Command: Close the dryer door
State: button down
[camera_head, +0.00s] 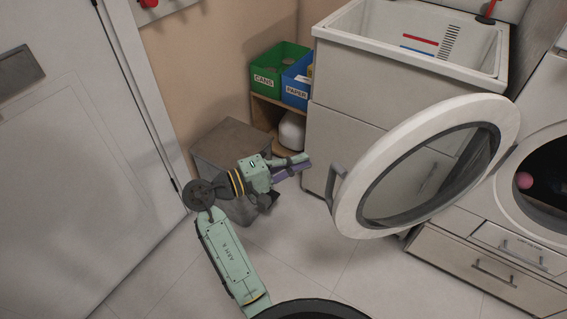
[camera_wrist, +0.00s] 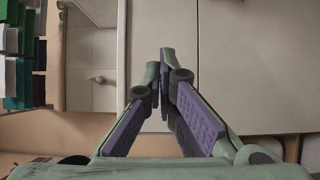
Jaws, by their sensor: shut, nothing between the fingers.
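The dryer door (camera_head: 350,205) is a round white ring with a grey glass middle. It stands wide open, swung out to the left of the dryer (camera_head: 545,120). A grey handle (camera_head: 333,183) sits on the door's left edge. My gripper (camera_head: 307,163) is in front of the sink cabinet, a little left of the handle and apart from it in the picture. Its green and purple fingers are shut and empty in the wrist view (camera_wrist: 162,95). The door does not clearly show in the wrist view. A pink ball (camera_head: 524,180) shows inside the dark drum.
A white sink (camera_head: 335,33) on a cabinet (camera_head: 335,130) stands behind the door. Green and blue bins (camera_head: 265,85) sit on a shelf at the back. A grey box (camera_head: 225,140) stands behind my arm. Drawers (camera_head: 480,270) lie below the dryer. Tiled floor (camera_head: 370,275) is clear in front.

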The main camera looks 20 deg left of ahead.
jog(key=shift+s+d+p, duration=0.2)
jog(key=shift+d+p, duration=0.25)
jog(key=shift+d, duration=0.8)
jog(key=shift+s+d+p, duration=0.2)
jog(key=shift+d+p, duration=0.2)
jog(key=shift+d, duration=0.8)
